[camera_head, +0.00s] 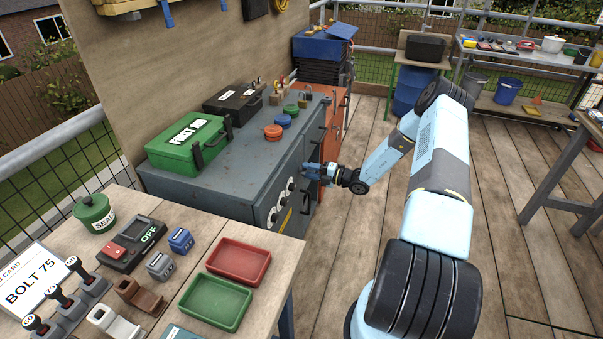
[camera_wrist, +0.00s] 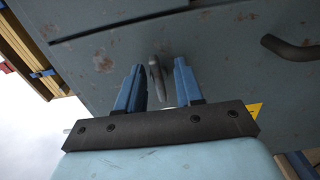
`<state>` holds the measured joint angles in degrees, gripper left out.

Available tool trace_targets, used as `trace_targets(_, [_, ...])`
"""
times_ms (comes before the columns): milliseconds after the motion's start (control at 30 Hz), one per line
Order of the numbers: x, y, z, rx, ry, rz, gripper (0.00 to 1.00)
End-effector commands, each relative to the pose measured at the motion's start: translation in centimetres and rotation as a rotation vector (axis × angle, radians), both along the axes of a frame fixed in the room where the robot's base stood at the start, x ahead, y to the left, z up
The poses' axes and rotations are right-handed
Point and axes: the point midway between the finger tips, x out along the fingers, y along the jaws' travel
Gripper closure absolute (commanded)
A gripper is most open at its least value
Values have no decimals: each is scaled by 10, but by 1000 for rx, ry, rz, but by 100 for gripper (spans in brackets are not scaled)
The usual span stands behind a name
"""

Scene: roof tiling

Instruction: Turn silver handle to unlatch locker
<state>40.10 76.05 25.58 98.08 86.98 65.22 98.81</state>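The locker (camera_head: 215,187) is a worn blue-grey metal cabinet left of centre in the head view. Its door face (camera_wrist: 220,55) fills much of the wrist view. A small silver-grey handle (camera_wrist: 157,76) stands out from that face, upright in the wrist view. My gripper (camera_wrist: 159,66) is open, with one blue finger on each side of the handle and a visible gap on both sides. I cannot tell how deep the handle sits between the fingers. In the head view my gripper (camera_head: 308,171) is close to the locker's front, and it hides the handle there.
A dark curved pull (camera_wrist: 292,48) is on the face to the right in the wrist view. A green first aid box (camera_head: 187,140) and a black case (camera_head: 233,101) lie on the locker top. A wooden workbench (camera_head: 190,208) stands at the front left.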

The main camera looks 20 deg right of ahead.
Motion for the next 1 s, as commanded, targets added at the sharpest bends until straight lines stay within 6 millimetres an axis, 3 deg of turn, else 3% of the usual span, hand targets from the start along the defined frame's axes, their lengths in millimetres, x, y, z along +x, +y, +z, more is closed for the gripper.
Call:
trace_targets(233, [-11, -17, 0, 0, 0, -2, 64])
trace_targets(700, [-59, -91, -1, -1, 1, -3, 64])
trace_targets(1000, [-74, -114, -1, 0, 1, -1, 64])
